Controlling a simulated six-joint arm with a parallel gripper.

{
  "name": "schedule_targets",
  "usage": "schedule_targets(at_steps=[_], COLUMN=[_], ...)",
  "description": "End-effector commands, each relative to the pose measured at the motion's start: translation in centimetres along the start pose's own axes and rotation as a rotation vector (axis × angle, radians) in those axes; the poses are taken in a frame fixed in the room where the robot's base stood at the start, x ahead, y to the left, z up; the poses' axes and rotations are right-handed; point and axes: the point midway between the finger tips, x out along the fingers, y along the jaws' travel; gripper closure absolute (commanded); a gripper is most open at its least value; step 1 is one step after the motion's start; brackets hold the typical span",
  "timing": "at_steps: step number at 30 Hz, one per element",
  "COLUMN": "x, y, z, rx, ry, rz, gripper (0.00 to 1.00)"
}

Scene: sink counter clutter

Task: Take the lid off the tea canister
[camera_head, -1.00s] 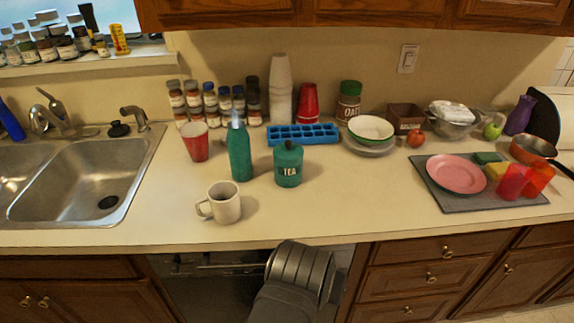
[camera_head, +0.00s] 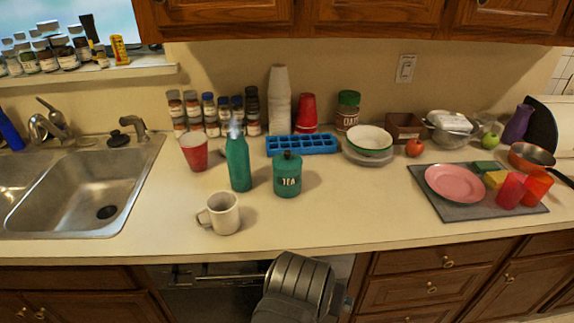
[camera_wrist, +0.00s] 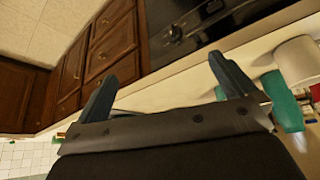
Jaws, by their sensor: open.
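The tea canister (camera_head: 287,181) is teal with a white TEA label and a knobbed lid (camera_head: 287,159) on top. It stands upright on the counter, right of a teal bottle. In the head view my arm is at the front edge of the counter, in front of and below the canister, and my fingertips are not visible there. In the wrist view my gripper (camera_wrist: 163,82) shows two dark fingers spread wide with nothing between them. That view is steeply tilted, and I cannot clearly make out the canister in it.
The teal bottle (camera_head: 238,164) stands close left of the canister, and a white mug (camera_head: 221,213) stands in front of the bottle. A blue ice tray (camera_head: 302,144) lies behind the canister. A bowl on plates (camera_head: 371,139) stands right.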

Motion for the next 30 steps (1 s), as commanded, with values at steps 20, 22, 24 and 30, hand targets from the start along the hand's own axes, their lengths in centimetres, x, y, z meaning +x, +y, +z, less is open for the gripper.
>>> schedule_targets(at_steps=[20,22,24,30], x=[-11.5,-13.4,-14.7,-12.6], y=[-0.4,-0.3,-0.6,-5.1], z=[-24.1,-28.1,-31.8,-36.9], rx=[0.472,0.545,0.601,0.589], ry=[0.256,0.291,0.304,0.172], rz=[-0.175,-0.215,-0.251,-0.238], gripper=[0.0,0.0,0.0,0.0])
